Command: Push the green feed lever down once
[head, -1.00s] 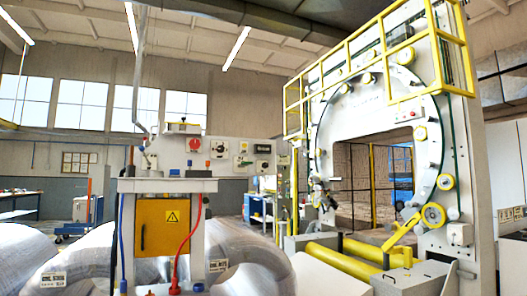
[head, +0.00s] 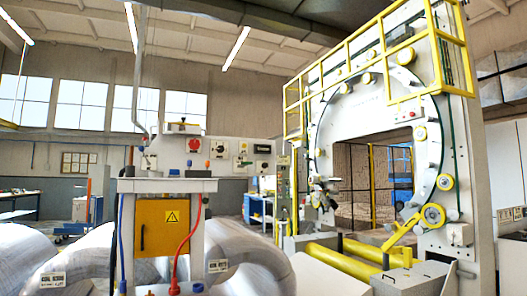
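A pale control panel (head: 228,172) stands behind a small machine left of centre. It carries a red round knob (head: 193,145), a switch with a green and dark part (head: 219,149) and a small white box with a dark lever-like part (head: 243,163). These parts are too small for me to tell for certain which is the green feed lever or how it is set. My gripper does not show in this view.
An orange cabinet (head: 161,226) with blue and red hoses stands in front of the panel. Shiny wrapped coils (head: 50,262) lie at lower left. A large wrapping ring machine (head: 440,150) with yellow rails and yellow rollers (head: 345,262) fills the right.

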